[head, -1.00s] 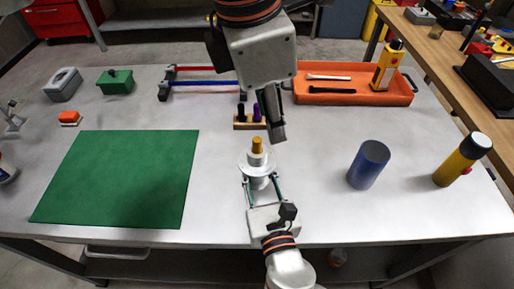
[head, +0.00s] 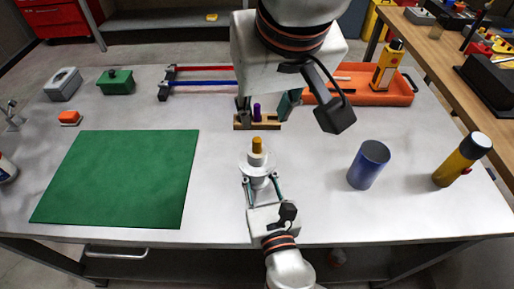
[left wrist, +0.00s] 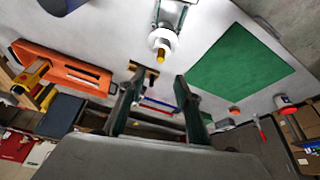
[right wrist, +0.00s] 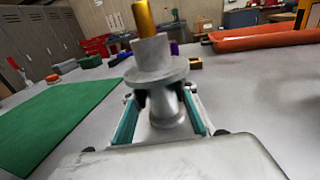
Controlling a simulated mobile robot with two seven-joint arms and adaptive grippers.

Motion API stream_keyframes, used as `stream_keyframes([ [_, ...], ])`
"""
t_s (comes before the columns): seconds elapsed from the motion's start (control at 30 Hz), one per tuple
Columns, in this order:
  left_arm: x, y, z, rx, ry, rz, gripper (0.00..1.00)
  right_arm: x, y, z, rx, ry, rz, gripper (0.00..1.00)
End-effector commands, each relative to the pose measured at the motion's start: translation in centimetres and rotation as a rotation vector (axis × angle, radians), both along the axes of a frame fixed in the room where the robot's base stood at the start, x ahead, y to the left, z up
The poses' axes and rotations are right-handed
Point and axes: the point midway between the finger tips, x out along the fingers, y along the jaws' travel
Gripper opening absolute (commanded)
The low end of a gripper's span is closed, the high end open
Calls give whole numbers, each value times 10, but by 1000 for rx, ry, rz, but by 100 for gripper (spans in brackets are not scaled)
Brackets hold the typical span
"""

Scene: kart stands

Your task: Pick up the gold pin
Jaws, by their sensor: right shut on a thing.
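The gold pin (head: 257,144) stands upright in the top of a white flanged piece (head: 258,166); both also show in the left wrist view, the pin (left wrist: 161,56) and the piece (left wrist: 162,40). My right gripper (head: 262,186) is shut around the lower part of the white piece, which it holds upright. The right wrist view shows the pin (right wrist: 143,17) above the flange. My left gripper (head: 265,107) is over the wooden rack, beyond the pin in the head view. Its fingers are wide apart and empty in the left wrist view (left wrist: 160,86).
A wooden rack (head: 242,124) with a purple pin stands just behind the gold pin. The green mat (head: 120,180) lies left. A blue cylinder (head: 368,166) and a yellow-black bottle (head: 460,162) stand right. An orange tray (head: 395,92) is at the back right.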

Motion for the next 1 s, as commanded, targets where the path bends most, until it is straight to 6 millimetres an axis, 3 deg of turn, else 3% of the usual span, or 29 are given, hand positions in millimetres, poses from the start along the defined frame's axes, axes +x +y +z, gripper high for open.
stream_keyframes([
  [0.3, 17, 5, -46, 7, 4, -9, 33, 0, 0, 0, 0, -1, 0, 0],
  [1.0, 44, 12, -108, 5, 0, -7, 33, 0, 0, 0, 0, -1, 0, 0],
])
